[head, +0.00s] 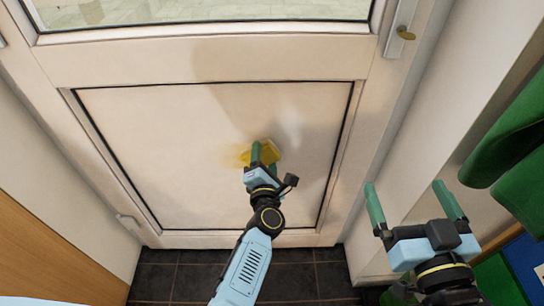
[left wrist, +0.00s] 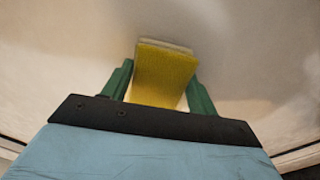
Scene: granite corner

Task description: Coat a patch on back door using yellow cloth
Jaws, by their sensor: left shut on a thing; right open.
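The back door (head: 130,130) is white, with a recessed lower panel below a glass pane. My left gripper (head: 262,152) is in front of the panel, right of its middle, shut on the yellow cloth (head: 271,147). The cloth looks like a thick block and shows between the green fingers in the left wrist view (left wrist: 165,75), its far end at or very near the panel surface. A faint yellowish mark (head: 236,153) shows on the panel just left of the cloth. My right gripper (head: 411,205) is open and empty, to the right near the side wall.
A door handle (head: 405,33) is at the upper right of the door. Green fabric (head: 510,135) hangs at the right edge, close to my right gripper. Dark floor tiles (head: 180,280) lie below the door. A wooden surface (head: 45,255) is at the lower left.

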